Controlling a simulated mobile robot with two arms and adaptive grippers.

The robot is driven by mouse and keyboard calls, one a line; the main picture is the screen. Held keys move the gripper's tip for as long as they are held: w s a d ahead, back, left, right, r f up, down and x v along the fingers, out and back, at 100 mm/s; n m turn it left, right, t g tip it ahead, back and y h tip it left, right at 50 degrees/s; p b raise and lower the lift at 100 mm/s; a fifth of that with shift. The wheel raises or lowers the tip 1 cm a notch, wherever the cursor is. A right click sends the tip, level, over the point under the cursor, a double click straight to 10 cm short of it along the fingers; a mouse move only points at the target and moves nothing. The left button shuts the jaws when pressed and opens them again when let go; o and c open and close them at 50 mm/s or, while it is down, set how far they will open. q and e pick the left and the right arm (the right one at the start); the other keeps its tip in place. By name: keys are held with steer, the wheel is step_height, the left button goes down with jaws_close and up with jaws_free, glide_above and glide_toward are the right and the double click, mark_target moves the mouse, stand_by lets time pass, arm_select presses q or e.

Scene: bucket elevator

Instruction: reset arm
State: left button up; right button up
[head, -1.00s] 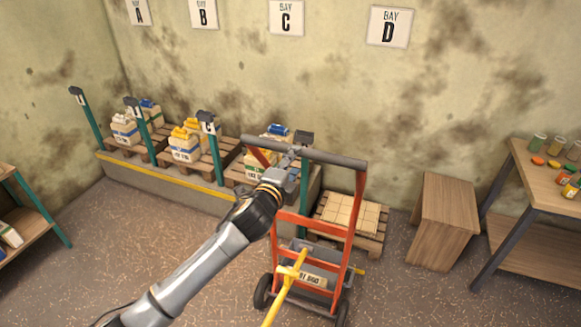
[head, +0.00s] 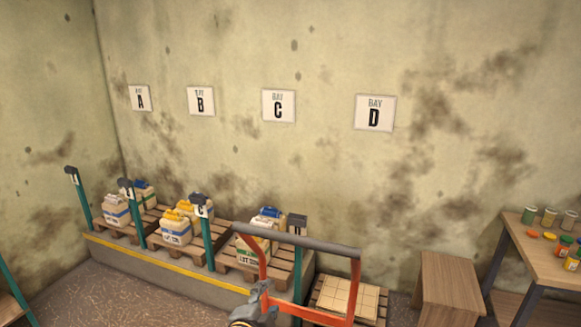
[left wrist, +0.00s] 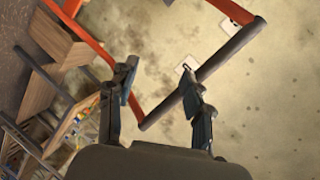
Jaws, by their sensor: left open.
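My left gripper (head: 264,288) shows at the bottom of the head view, below the dark handle bar (head: 312,243) of the orange hand truck (head: 354,282). In the left wrist view my left gripper (left wrist: 160,85) has its two fingers apart, with nothing held. The dark handle bar (left wrist: 235,45) runs diagonally beyond the fingers, partly covered by the right-hand finger. I cannot tell how far it is from the fingers. Most of my left arm is below the head view. My right gripper is not in view.
A pallet with a tan top (head: 345,298) is behind the hand truck. A wooden box (head: 450,285) and a table with jars (head: 545,255) are at the right.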

arm_select(q)
steer(key=s+a+f+n+g+y, duration=0.1)
steer(key=s+a+f+n+g, duration=0.3)
steer(key=s, duration=0.8)
steer(key=s+a+f+n+g+y, duration=0.1)
steer(key=s+a+f+n+g, duration=0.35)
steer(key=s, duration=0.65)
steer(key=s+a+f+n+g+y, duration=0.1)
steer(key=s+a+f+n+g, duration=0.1)
steer(key=s+a+f+n, duration=0.75)
steer(key=s+d+f+m+b, duration=0.1)
steer(key=s+d+f+m, duration=0.1)
steer(key=f, duration=0.9)
steer(key=s+d+f+m+b, duration=0.1)
steer(key=f+m+b, duration=0.1)
steer(key=f, duration=0.9)
steer(key=s+a+f+g+b, duration=0.2)
steer(key=s+a+f, duration=0.1)
steer(key=s+f, duration=1.4)
step_height(320, 180, down, 4)
steer(key=shift+s+r, duration=0.15)
steer(key=shift+s, duration=0.2)
